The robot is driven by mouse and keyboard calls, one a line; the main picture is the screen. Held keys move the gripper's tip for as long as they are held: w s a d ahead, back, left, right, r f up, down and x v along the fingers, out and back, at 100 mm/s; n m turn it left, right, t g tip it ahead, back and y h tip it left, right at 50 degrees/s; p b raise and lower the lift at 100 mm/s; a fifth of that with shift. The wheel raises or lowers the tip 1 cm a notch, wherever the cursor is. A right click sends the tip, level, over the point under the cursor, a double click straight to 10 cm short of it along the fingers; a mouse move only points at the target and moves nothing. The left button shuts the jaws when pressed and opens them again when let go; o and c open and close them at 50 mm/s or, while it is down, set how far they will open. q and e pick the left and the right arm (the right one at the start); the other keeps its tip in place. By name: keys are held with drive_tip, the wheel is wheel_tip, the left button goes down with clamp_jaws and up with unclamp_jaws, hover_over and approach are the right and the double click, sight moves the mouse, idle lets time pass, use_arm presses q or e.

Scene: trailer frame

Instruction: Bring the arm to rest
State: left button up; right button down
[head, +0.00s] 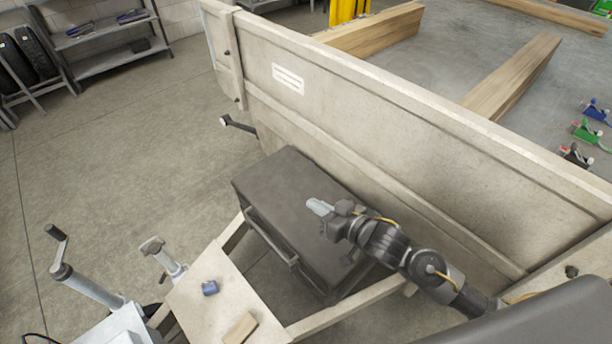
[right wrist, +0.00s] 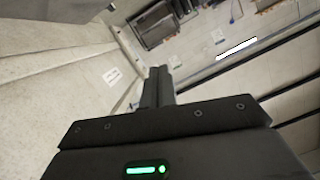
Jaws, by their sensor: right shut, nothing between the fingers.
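My right arm (head: 400,252) comes in from the lower right in the head view. Its gripper (head: 318,207) is shut and empty, above the dark grey box (head: 290,185) on the trailer drawbar. In the right wrist view, the gripper's dark fingers (right wrist: 158,85) are together with nothing between them. The wrist view looks along the pale trailer panel (right wrist: 60,75) towards the room. My left gripper is not in view.
The beige trailer wall (head: 400,130) stands right behind the box. In front are a pale plate (head: 205,290) with a small blue item (head: 209,287) and a wooden block (head: 240,328). A crank handle (head: 60,250) stands at left. Shelves (head: 105,45) and tyres line the back left; the floor between is clear.

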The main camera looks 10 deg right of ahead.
drive_tip(key=s+d+f+g+h, duration=0.3)
drive_tip(key=s+d+f, duration=0.1)
drive_tip(key=s, duration=0.4)
drive_tip(key=s+d+f+m+g+h, duration=0.1)
drive_tip(key=s+d+f+g+h, duration=0.15)
drive_tip(key=s, duration=0.45)
drive_tip(key=s+d+f+g+h, duration=0.3)
drive_tip(key=s+d+f+g, duration=0.1)
drive_tip(key=s, duration=0.4)
wheel_tip(320, 180, down, 29)
drive_tip(key=s+g, duration=0.2)
drive_tip(key=s, duration=0.1)
drive_tip(key=s+d+f, duration=0.3)
drive_tip(key=s+f, duration=1)
drive_tip(key=s, duration=0.2)
